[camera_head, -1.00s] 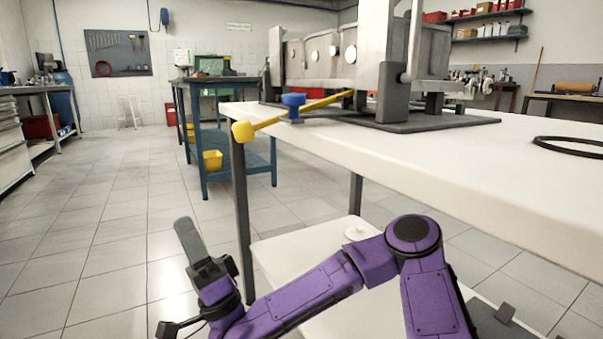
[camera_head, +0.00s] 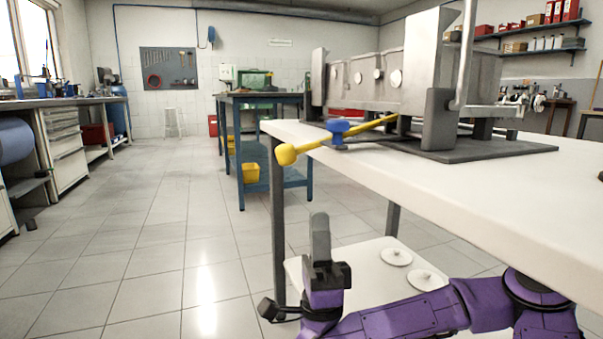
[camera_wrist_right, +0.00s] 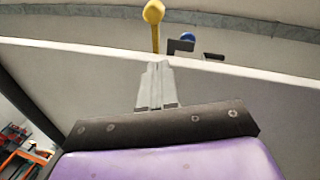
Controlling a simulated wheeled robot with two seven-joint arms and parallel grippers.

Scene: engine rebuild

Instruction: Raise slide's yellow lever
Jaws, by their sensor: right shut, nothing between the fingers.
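The slide's yellow lever (camera_head: 340,142) juts out past the white table's left edge, its round knob at the free end, tilted with the knob low. A blue piece (camera_head: 339,131) sits beside the lever at the table edge. The lever's knob (camera_wrist_right: 153,12) also shows at the top of the right wrist view. My right gripper (camera_head: 320,222) is shut and empty, pointing up, below the knob and apart from it. In the right wrist view its fingers (camera_wrist_right: 155,70) lie together below the table edge. My left gripper is not in view.
The white table (camera_head: 480,182) carries a large grey machine (camera_head: 375,75) on a dark plate. A lower shelf (camera_head: 375,262) holds white discs. A blue bench (camera_head: 240,130) stands behind. The floor to the left is clear.

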